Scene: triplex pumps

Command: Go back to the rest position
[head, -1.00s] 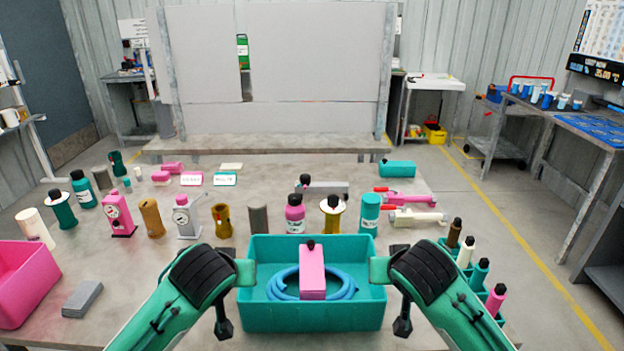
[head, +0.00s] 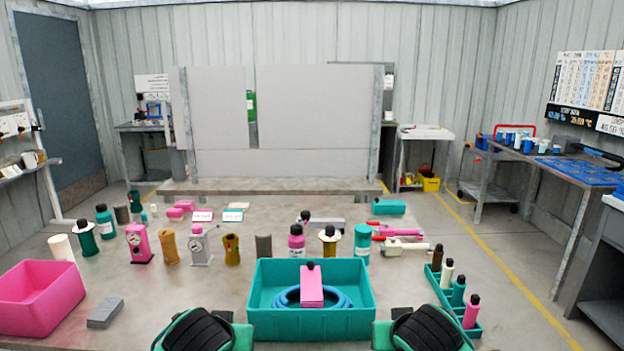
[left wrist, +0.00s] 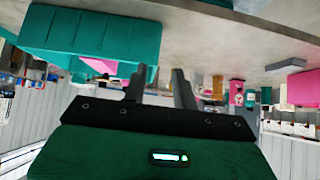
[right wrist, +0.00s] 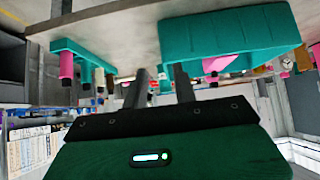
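My left gripper (left wrist: 157,78) is open and empty in the left wrist view, with a gap between its two dark fingers. My right gripper (right wrist: 160,74) is likewise open and empty in the right wrist view. In the head view only green and black parts of both arms show at the bottom edge, one on each side of the teal bin; the fingertips are not seen there. The teal bin (head: 312,325) stands on the grey table (head: 190,285). A pink block with a black knob (head: 312,285) and a blue coiled hose (head: 285,297) are in the bin.
A pink bin (head: 40,310) and a grey block (head: 105,313) are at the left. Several bottles and pump parts stand in a row behind the teal bin. A teal rack (head: 446,297) with several bottles is at the right. A tall grey panel (head: 310,110) stands behind the table.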

